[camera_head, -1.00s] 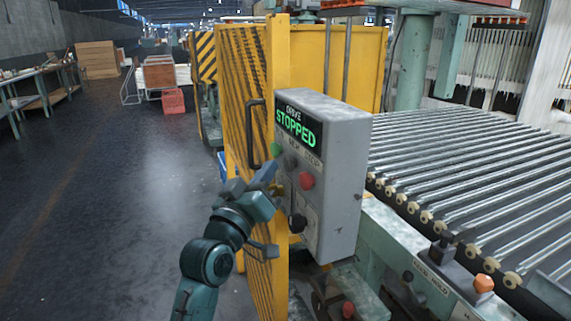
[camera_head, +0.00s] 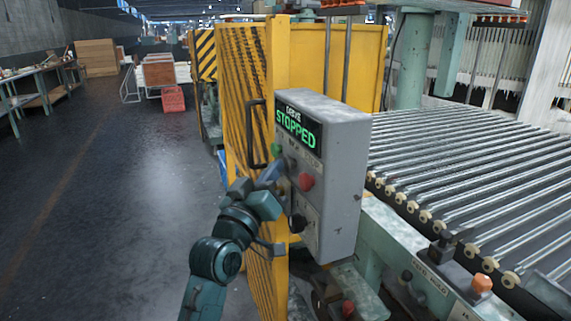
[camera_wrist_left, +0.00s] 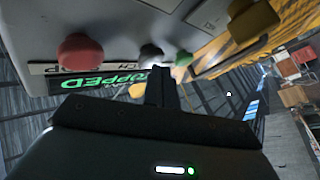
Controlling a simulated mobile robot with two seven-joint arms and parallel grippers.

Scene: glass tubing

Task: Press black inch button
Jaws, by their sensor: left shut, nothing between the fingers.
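The grey control box (camera_head: 345,190) stands at the yellow guard, with a lit display (camera_head: 297,128) reading DRIVE STOPPED. Its face carries a green button (camera_head: 277,149), a red button (camera_head: 306,181) and a black knob (camera_head: 298,222) lower down. The dark inch button (camera_wrist_left: 151,54) shows between the red button (camera_wrist_left: 80,50) and green button (camera_wrist_left: 183,58) in the left wrist view. My left gripper (camera_head: 279,172) is shut and empty, its tips (camera_wrist_left: 161,76) close to the inch button. I cannot tell whether they touch it. My right gripper is not in view.
A yellow mesh guard (camera_head: 240,90) with a black handle (camera_head: 252,135) stands left of the box. A roller bed (camera_head: 460,170) and an orange button (camera_head: 482,284) on a small box lie to the right. The floor (camera_head: 120,200) at left is clear.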

